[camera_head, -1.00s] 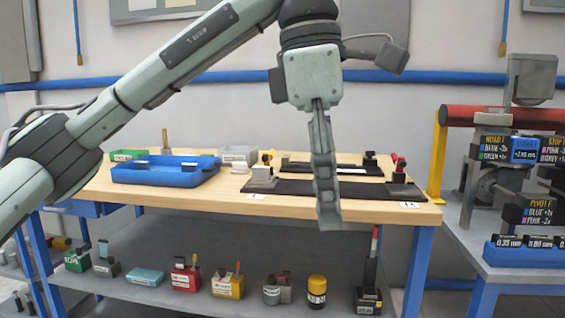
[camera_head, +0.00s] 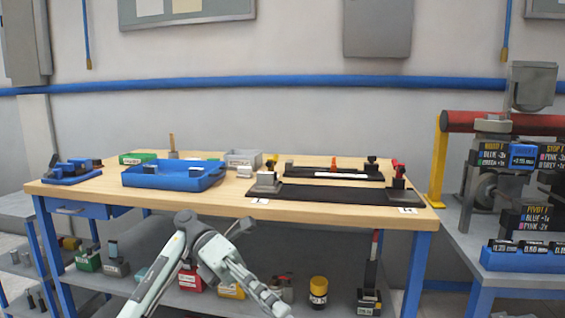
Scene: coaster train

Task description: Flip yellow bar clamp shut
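The yellow clamp handle (camera_head: 271,161) stands raised near the left ends of two dark bars on the wooden bench. It rises just behind a grey block (camera_head: 265,182); I cannot tell clearly which bar it belongs to. A red clamp handle (camera_head: 398,169) stands at the right end of the front bar (camera_head: 335,194). A small orange piece (camera_head: 333,163) sits on the rear bar (camera_head: 310,172). My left gripper (camera_head: 278,307) is low in front of the bench, below its top and apart from the clamps. Its fingers point down-right; their opening is unclear. My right gripper is out of view.
A blue tray (camera_head: 150,181), a green box (camera_head: 135,158) and a grey bin (camera_head: 243,157) stand on the bench's left half. The bench's front edge (camera_head: 200,199) lies above my gripper. A lower shelf (camera_head: 335,297) holds several small items.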

